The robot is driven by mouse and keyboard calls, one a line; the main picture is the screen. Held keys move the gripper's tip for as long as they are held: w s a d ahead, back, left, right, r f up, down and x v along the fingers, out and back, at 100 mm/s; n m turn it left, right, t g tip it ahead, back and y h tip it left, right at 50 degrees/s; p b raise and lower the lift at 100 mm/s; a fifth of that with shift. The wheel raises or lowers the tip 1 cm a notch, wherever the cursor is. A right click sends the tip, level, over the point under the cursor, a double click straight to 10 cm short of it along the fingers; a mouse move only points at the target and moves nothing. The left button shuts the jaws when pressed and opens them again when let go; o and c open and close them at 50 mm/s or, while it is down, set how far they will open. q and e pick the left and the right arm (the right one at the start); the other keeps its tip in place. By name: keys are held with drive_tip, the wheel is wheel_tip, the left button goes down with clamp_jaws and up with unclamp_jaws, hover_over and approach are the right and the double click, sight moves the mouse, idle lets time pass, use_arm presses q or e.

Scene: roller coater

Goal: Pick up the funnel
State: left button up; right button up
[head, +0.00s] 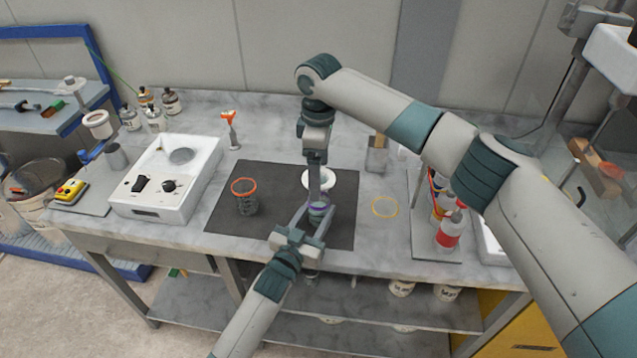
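A white, round-rimmed piece that looks like the funnel (345,178) is on the dark mat (282,174), partly hidden behind my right gripper. My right gripper (317,198) points straight down in front of its rim; its fingertips overlap the white piece, and I cannot tell whether they grip it. A small container with a purple band (317,210) is just below. My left gripper (316,212) reaches up from the front with a finger on each side of this container and appears closed on it. The funnel's lower part is hidden.
An orange-rimmed mesh cup (246,200) stands on the mat to the left. A white device (165,180) stands farther left. A yellow ring (385,207) and a red-and-white bottle (449,232) are to the right. The mat's front left is clear.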

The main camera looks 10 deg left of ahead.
drive_tip(key=shift+f, duration=2.2)
drive_tip(key=c, duration=1.1)
